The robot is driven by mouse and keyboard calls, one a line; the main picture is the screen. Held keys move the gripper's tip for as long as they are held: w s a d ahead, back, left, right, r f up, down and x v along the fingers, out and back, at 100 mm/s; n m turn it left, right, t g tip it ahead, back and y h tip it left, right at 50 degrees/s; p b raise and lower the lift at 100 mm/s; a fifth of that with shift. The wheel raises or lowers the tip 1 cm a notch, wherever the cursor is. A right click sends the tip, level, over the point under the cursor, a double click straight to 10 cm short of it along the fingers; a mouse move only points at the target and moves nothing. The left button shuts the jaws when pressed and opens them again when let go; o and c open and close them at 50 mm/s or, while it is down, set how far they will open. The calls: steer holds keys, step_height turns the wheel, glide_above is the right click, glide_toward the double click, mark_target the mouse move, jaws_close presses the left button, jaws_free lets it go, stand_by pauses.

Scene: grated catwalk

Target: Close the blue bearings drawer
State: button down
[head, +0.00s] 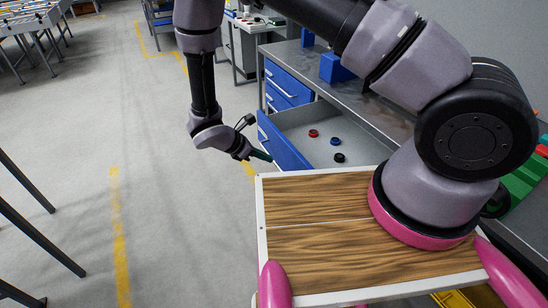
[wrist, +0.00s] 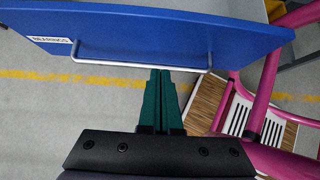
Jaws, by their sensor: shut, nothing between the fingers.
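The blue bearings drawer (head: 282,145) stands pulled out from the workbench, with its grey inside showing. Several small round parts, one red (head: 313,133), one blue (head: 335,141) and one black (head: 339,157), lie in it. In the wrist view the drawer's blue front (wrist: 170,32) fills the top, with a white label reading BEARINGS (wrist: 50,40) and a silver bar handle (wrist: 140,64). My gripper (wrist: 160,72) has its green fingers shut together with nothing between them. The fingertips point at the drawer front near the handle; I cannot tell whether they touch. In the head view my gripper (head: 262,156) is outside the drawer front.
Above is the grey workbench top (head: 370,112) with a blue bin (head: 335,68). Blue drawers (head: 287,88) farther along the bench look shut. Open floor (head: 170,150) with yellow lines lies to the left. Green bins (head: 520,180) stand at the right.

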mark_target(289, 167)
steer(key=x, duration=0.9)
steer(key=shift+d, duration=0.15)
